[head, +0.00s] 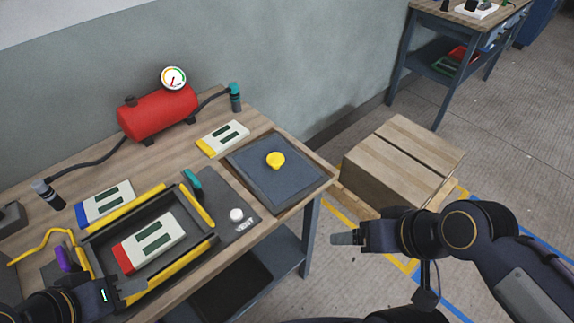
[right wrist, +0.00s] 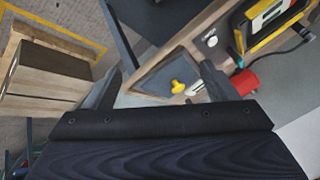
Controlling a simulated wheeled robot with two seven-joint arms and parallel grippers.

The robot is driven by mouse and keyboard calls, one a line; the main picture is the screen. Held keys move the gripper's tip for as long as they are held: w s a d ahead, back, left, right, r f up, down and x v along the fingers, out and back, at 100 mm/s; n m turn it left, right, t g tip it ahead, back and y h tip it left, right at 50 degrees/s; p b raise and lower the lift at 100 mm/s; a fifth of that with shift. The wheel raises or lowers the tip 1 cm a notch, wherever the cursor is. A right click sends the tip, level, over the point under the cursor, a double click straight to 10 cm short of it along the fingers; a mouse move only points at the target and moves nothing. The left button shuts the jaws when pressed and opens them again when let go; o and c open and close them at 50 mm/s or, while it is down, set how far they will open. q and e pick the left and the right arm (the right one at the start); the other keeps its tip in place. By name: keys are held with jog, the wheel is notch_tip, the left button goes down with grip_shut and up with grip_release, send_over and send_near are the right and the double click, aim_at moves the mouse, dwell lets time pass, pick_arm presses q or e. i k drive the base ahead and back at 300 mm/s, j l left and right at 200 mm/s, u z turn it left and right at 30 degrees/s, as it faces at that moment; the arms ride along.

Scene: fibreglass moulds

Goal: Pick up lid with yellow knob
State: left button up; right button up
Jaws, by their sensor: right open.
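The lid (head: 290,187) is a flat dark grey square with a round yellow knob (head: 275,160) on top. It lies in a shallow tray at the right end of the workbench. The lid (right wrist: 158,88) and its knob (right wrist: 178,86) also show in the right wrist view, between my fingers but farther off. My right gripper (head: 340,239) is open and empty, off the bench's right edge, apart from the lid. My left gripper (head: 131,290) is at the bottom left, by the front of the black mould box; whether its jaws are open is unclear.
The black mould box (head: 186,262) with yellow bars holds a red-ended white block (head: 150,240). A white knob (head: 236,215) and teal handle (head: 192,181) stand between box and lid. A red tank (head: 158,112) is behind. A wooden crate (head: 390,170) stands on the floor right.

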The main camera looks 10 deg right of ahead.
aim_at(278, 173)
jog(key=z, duration=0.35)
jog(key=u, duration=1.3)
jog(key=z, duration=1.3)
jog(key=i+l+u, duration=0.15)
jog(key=l, duration=0.15)
jog(key=i+l+u, duration=0.3)
jog(key=l, duration=0.3)
jog(key=i+l+u, duration=0.15)
jog(key=l, duration=0.2)
jog(key=i+l+u, duration=0.15)
jog(key=l, duration=0.2)
jog(key=k, duration=0.05)
